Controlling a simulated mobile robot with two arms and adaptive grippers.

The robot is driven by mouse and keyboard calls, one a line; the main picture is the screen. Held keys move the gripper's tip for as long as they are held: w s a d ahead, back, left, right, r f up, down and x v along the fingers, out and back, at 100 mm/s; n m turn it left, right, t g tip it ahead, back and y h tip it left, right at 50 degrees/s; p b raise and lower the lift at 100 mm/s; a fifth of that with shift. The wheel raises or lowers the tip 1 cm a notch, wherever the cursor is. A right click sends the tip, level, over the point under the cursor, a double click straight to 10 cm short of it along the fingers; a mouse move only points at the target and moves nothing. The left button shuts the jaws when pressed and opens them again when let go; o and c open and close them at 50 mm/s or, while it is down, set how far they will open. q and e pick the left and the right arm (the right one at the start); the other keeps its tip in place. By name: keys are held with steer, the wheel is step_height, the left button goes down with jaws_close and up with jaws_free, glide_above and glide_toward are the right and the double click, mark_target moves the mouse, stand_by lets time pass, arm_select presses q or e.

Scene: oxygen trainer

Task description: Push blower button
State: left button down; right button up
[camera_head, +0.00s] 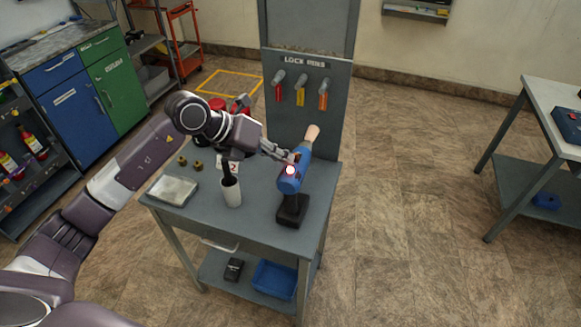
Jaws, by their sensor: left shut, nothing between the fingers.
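A blue blower (288,185) with a tan nozzle tip stands upright on its black base on the grey workbench (255,222). My left gripper (286,155) reaches in from the left. Its fingers are shut and empty, with the tips beside the blower's upper body, slightly above the button. I cannot tell whether they touch the blower. My right gripper is not in view.
A white cup (231,192) with a dark item stands under my left wrist. A metal tray (173,190) lies at the bench's left. A grey panel (305,100) labelled "LOCK PINS" rises behind. Blue and green cabinets (85,95) stand left; another table (558,105) stands right.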

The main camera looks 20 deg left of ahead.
arm_select(q)
steer(key=shift+f, duration=0.1)
steer(key=shift+f+b, duration=0.4)
steer(key=shift+b, duration=0.05)
stand_by(0.4)
steer(key=shift+r+p, duration=0.3)
steer(key=shift+r, duration=0.15)
step_height(320, 180, up, 6)
steer(key=p, duration=0.4)
stand_by(0.5)
